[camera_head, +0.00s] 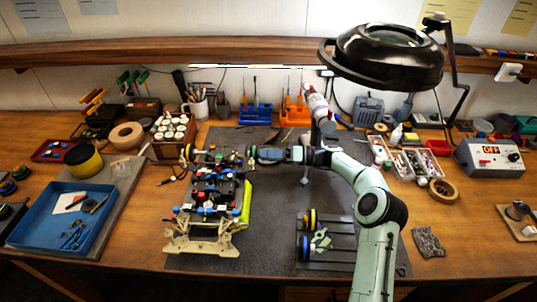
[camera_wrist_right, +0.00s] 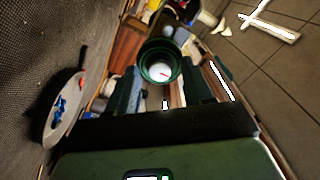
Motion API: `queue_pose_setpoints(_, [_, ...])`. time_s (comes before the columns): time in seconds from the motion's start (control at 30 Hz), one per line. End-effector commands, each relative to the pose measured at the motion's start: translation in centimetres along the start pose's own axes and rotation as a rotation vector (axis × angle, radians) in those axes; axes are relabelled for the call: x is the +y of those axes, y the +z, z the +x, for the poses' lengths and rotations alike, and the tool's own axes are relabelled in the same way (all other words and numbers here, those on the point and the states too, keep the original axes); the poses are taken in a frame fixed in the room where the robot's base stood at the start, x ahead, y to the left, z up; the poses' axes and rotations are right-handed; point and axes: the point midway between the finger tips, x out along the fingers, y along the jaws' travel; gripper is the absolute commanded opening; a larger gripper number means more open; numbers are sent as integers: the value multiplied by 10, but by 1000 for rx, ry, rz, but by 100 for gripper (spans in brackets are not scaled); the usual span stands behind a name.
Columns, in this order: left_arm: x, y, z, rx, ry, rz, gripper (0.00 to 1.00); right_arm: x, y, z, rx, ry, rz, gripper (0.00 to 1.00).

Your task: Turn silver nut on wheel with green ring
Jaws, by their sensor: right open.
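The race car (camera_head: 205,195) sits on the dark mat, its beige bumper facing the front. A wheel (camera_head: 250,157) is at the car's far right corner. My right gripper (camera_head: 259,155) points left at this wheel, its fingertips close to it. In the right wrist view, a green ring (camera_wrist_right: 146,65) with a pale centre and a small red mark shows just beyond the tips of my right gripper (camera_wrist_right: 160,88). The fingers are apart, one on each side. The silver nut cannot be made out clearly. Whether the fingers touch anything cannot be told. My left gripper is out of view.
Loose wheels with a yellow ring (camera_head: 310,218) and a blue ring (camera_head: 304,247) stand on a rack at the front right of the mat. A blue tray (camera_head: 28,243) is at the left. A black lamp (camera_head: 385,55) overhangs the back right. The mat's middle (camera_head: 275,205) is clear.

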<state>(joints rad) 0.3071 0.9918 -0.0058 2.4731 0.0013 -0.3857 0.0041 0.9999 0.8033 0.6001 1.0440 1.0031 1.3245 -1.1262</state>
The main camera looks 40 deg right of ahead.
Motion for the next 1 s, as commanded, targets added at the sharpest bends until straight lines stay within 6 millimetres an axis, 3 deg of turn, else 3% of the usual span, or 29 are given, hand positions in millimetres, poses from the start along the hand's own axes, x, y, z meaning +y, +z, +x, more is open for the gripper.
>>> queue_pose_setpoints(0.17, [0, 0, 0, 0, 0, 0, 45, 0, 0, 0, 0, 0, 0, 51])
queue_pose_setpoints(0.3, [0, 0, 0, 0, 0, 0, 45, 0, 0, 0, 0, 0, 0, 5])
queue_pose_setpoints(0.33, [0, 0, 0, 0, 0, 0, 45, 0, 0, 0, 0, 0, 0, 0])
queue_pose_setpoints(0.67, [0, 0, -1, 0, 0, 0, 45, 0, 0, 0, 0, 0, 29, 0])
queue_pose_setpoints(1.0, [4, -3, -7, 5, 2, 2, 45, -1, -1, 0, 1, -2, 235, 0])
